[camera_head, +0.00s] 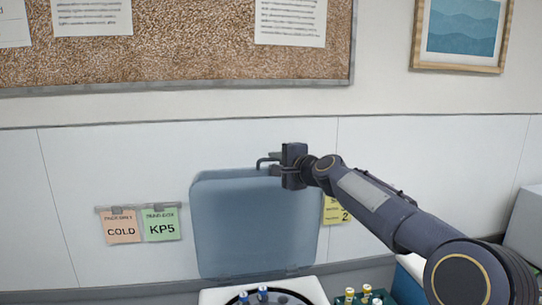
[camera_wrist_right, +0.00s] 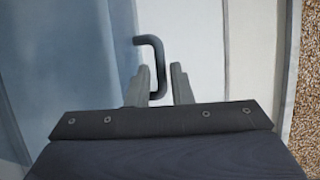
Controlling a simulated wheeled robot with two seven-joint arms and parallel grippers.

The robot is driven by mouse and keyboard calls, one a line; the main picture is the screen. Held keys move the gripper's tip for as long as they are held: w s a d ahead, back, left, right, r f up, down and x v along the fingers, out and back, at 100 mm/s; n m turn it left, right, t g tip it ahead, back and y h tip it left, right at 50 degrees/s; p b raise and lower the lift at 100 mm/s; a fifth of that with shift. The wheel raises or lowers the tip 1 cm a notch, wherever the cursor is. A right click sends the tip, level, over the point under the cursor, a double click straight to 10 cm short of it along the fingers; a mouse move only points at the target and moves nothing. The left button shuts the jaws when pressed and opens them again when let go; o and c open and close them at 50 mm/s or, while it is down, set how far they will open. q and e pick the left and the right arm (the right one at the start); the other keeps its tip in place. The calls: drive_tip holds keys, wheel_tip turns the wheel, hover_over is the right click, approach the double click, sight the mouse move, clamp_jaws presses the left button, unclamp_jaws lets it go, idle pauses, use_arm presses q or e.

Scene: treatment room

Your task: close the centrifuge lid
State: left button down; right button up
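The centrifuge lid (camera_head: 255,228) is a blue-grey panel standing raised, nearly upright, behind the white centrifuge body (camera_head: 213,297) at the bottom of the head view. A dark bent handle (camera_wrist_right: 151,41) is at the lid's top edge. My right gripper (camera_head: 272,162) is at that top edge, on its right part. In the right wrist view, its two fingers (camera_wrist_right: 159,82) are apart, with the handle's bar between them and a narrow gap on each side. The lid also fills the left of the wrist view (camera_wrist_right: 60,60). My left gripper is out of view.
Blue-capped tubes (camera_head: 262,294) show in the centrifuge opening. A green rack (camera_head: 343,298) with several capped tubes stands to its right. The wall is close behind the lid, with orange (camera_head: 122,227) and green (camera_head: 160,225) cards left of it and a yellow card (camera_head: 337,211) partly hidden.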

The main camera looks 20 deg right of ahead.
drive_tip(key=shift+w+a+f, duration=0.1)
drive_tip(key=shift+w, duration=0.7)
clamp_jaws()
